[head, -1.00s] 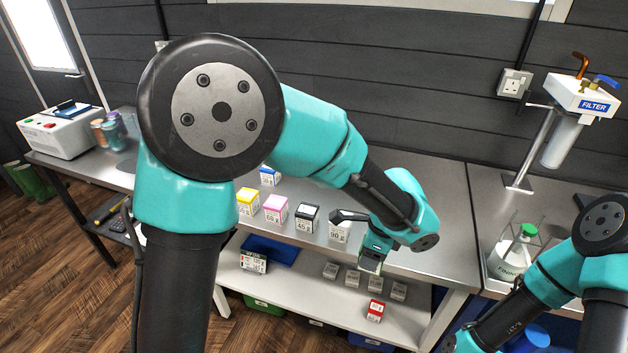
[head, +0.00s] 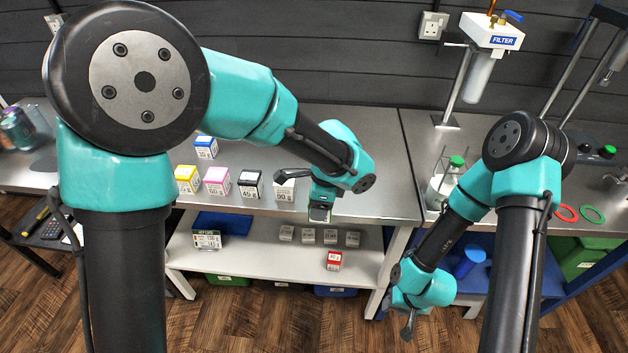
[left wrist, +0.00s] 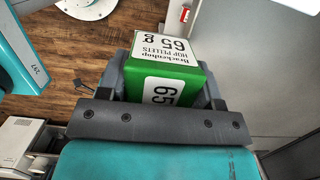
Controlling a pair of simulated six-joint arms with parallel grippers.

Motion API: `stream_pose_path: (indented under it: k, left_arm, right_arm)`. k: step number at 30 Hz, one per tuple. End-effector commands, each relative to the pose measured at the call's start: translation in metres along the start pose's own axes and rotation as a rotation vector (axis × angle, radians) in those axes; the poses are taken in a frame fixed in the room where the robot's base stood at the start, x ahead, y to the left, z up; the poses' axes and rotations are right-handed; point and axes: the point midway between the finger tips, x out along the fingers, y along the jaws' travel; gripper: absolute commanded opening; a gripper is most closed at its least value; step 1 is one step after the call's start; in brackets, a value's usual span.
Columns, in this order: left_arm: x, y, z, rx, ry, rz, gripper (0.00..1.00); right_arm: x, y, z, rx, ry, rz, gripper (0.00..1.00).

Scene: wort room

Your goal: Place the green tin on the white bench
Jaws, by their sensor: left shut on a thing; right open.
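The green tin (left wrist: 165,78) is a small box with a white "65 g HOP PELLETS" label, held between my left jaws in the left wrist view. In the head view my left gripper (head: 320,208) is shut on it near the front edge of the white-legged bench (head: 385,200), whose top looks steel grey. The gripper partly hides the tin there. I cannot tell the tin's height relative to the bench top. My right gripper (head: 407,325) is open, low in front of the benches, its fingers only partly visible.
A blue tin (head: 206,147), yellow tin (head: 187,179), pink tin (head: 217,181), black tin (head: 250,184) and white tin (head: 285,187) stand on the bench left of my left gripper. The lower shelf (head: 270,263) holds small boxes and a red tin (head: 334,260).

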Motion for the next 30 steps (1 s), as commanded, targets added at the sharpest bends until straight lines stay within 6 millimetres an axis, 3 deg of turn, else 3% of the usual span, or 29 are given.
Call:
stream_pose_path:
  k: [12, 30]
  left_arm:
    - [0.009, -0.083, 0.004, -0.002, 0.001, -0.001, 0.33]
    - [0.016, -0.102, 0.005, 0.001, -0.001, 0.002, 0.33]
  right_arm:
    - [0.0, 0.0, 0.0, 0.0, 0.0, 0.0, 0.43]
    - [0.0, 0.0, 0.0, 0.0, 0.0, 0.0, 0.43]
